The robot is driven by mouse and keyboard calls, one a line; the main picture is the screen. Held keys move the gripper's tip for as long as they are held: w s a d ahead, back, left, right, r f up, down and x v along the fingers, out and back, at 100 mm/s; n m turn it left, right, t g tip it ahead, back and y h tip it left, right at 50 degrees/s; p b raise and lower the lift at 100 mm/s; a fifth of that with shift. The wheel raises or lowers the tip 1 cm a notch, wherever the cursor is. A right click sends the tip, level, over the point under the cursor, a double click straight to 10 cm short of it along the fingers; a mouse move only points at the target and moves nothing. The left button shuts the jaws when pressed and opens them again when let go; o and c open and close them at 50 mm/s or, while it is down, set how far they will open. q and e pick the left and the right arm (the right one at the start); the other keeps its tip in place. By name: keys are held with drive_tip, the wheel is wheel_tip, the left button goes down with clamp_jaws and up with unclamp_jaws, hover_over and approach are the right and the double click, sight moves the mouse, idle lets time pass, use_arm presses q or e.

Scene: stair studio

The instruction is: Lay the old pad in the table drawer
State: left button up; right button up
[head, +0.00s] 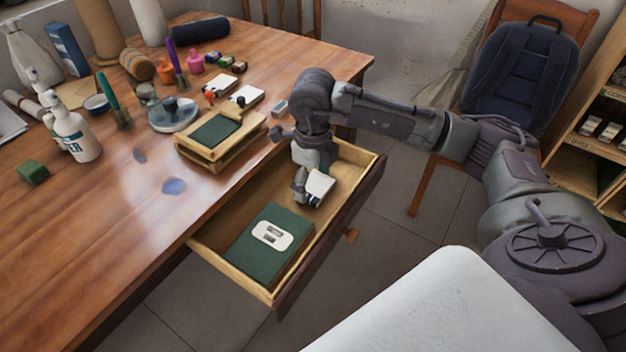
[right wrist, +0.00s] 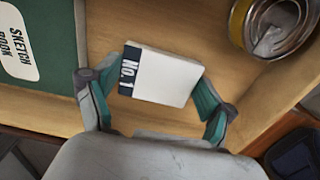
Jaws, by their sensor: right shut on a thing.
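The table drawer (head: 225,248) is pulled open at the table's right side. My right gripper (head: 313,190) reaches down into it and is shut on a small white pad (head: 320,187). In the right wrist view this pad (right wrist: 165,78) has a dark band reading "No. 1" and lies between the two fingers (right wrist: 160,105). It is over the drawer floor; I cannot tell whether it touches it. A green sketch book (head: 255,262) with a white label lies flat in the drawer's near part; its edge also shows in the right wrist view (right wrist: 60,70). My left gripper is not in view.
An open tin (right wrist: 275,25) stands in the drawer beyond the pad. On the table, a wooden tray (head: 185,150) holds a dark green pad, with small white pads (head: 245,98) behind it. A chair with a backpack (head: 520,75) stands at the back right.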

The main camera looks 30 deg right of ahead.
sight(313, 185)
drive_tip(key=shift+f, duration=0.1)
drive_tip(key=o, duration=1)
use_arm(q)
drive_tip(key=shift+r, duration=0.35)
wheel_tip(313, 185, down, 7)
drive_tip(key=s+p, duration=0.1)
drive_tip(key=shift+p, duration=0.4)
use_arm(e)
wheel_tip(313, 185, up, 12)
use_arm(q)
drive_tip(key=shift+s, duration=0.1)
